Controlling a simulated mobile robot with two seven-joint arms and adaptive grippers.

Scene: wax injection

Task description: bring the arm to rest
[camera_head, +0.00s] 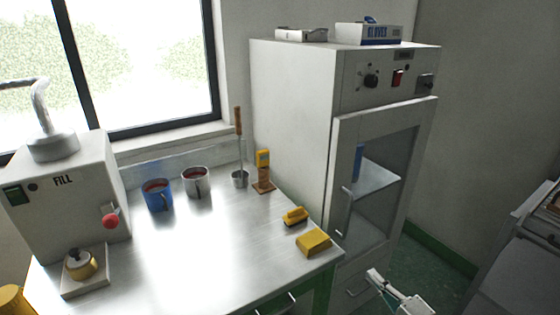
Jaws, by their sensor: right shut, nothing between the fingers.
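My right gripper (378,277) shows at the bottom of the view, right of centre. It is shut and holds nothing. It is in front of the lower part of the white cabinet (290,110), apart from the metal table (220,250) to its left. My left gripper is not in view.
On the table stand a blue mug (158,197), a grey mug (196,184), yellow blocks (313,242) and a fill machine (70,200). The cabinet has a glass door (385,160). Dark equipment (525,260) stands at the right. Green floor (425,255) lies between.

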